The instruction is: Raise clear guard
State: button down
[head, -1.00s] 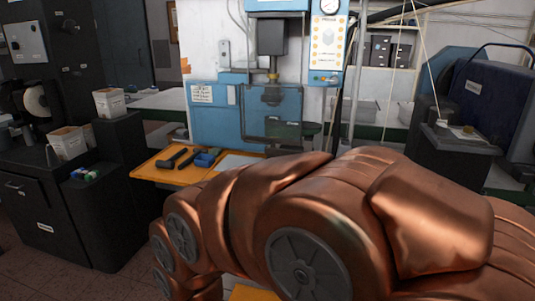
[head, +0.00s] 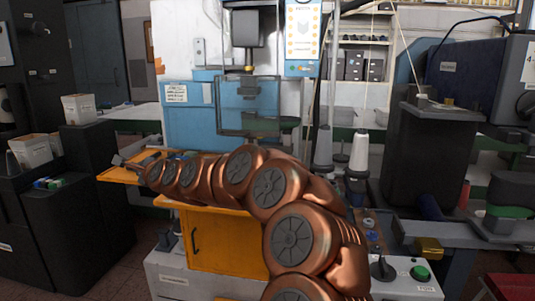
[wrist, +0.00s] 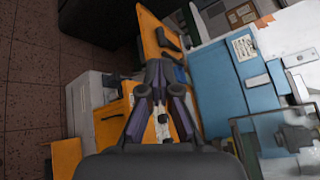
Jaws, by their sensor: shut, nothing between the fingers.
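The clear guard (head: 247,105) is a see-through panel with a dark frame. It hangs upright in front of the blue press, below the press head, in the head view. The guard also shows in the wrist view (wrist: 268,128) at the lower right, partly cut off by the edge. My gripper (wrist: 155,68) is shut and empty, in the middle of the wrist view. It points over the orange shelf, to one side of the guard and apart from it. In the head view my copper arm stretches left below the guard.
The orange shelf (head: 116,176) with tools projects left of the press, and an orange cabinet (head: 218,243) stands below. Thread cones (head: 359,150) stand right of the press. A dark machine (head: 430,160) is further right. Dark cabinets (head: 75,215) are at the left.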

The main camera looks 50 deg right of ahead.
jog(key=d+f+m+h+b, duration=0.35)
jog(key=d+m+h, duration=0.55)
jog(key=d, duration=1)
jog(key=s+d+f+m+g+h+b, duration=0.2)
jog(key=s+d+f+m+g+h, duration=0.15)
jog(key=s+d+m, duration=0.5)
jog(key=s+d+f+m+g+h+b, duration=0.25)
jog(key=s+d+m+h, duration=0.2)
jog(key=d, duration=0.75)
jog(key=w+d+r+p, duration=0.2)
jog(key=w+d+r, duration=0.2)
jog(key=d+r, duration=0.3)
jog(key=shift+w+d+r+m, duration=0.15)
jog(key=shift+w+d+m, duration=0.25)
jog(key=shift+d, duration=0.1)
